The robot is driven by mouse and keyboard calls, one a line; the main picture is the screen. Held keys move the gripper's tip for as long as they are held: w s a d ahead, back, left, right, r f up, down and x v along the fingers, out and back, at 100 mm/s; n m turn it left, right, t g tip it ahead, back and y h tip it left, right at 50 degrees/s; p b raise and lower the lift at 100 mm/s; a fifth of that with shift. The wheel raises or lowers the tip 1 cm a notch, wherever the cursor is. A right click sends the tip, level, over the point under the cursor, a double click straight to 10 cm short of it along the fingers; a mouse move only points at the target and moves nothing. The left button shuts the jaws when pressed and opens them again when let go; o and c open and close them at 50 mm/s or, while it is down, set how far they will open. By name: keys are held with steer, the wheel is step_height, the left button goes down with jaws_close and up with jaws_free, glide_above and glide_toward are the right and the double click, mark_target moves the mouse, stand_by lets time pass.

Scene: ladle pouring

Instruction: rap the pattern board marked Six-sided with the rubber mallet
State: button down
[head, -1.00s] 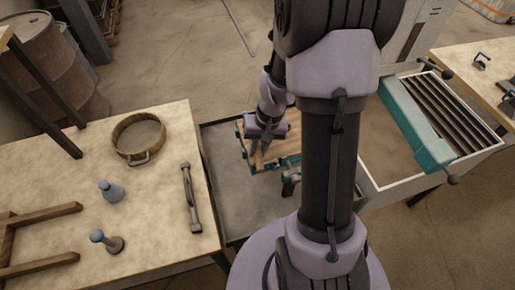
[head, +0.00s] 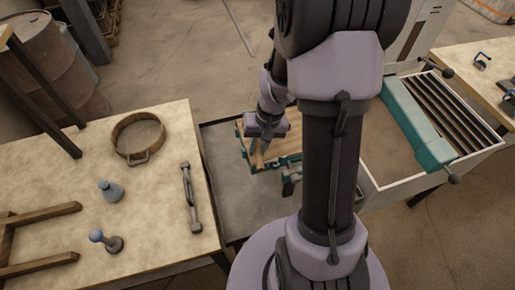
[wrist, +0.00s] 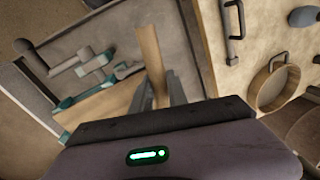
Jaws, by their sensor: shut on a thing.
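My gripper (head: 258,160) is low over the grey tray between the tables, beside a teal vise (head: 287,164). In the wrist view my gripper (wrist: 165,90) is shut on a narrow, light wooden piece (wrist: 150,52). It may be the mallet's handle; I see no rubber head. A flat wooden board (head: 290,145) sits at the teal vise, close to my gripper. It also shows in the wrist view (wrist: 95,108), left of the held piece. I can read no mark on it, so I cannot tell whether it is the Six-sided pattern board.
The left table (head: 150,205) holds a round sieve (head: 138,135), a grey bar handle (head: 190,198), a blue-grey bottle (head: 110,191), a knobbed tool (head: 104,240) and a wooden frame (head: 40,217). A teal-railed machine (head: 418,125) stands right. Rusty barrels (head: 45,70) stand at upper left.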

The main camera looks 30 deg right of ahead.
steer(key=shift+f, duration=0.2)
steer(key=shift+f+b, duration=0.15)
steer(key=shift+b, duration=0.25)
step_height(320, 180, down, 3)
steer(key=b, duration=0.2)
steer(key=shift+b, duration=0.4)
steer(key=shift+r+p, duration=1.2)
steer(key=shift+r, duration=0.5)
step_height(320, 180, up, 5)
steer(key=p, duration=0.4)
steer(key=shift+r, duration=0.15)
steer(key=shift+w+f, duration=0.1)
steer(key=shift+f, duration=0.15)
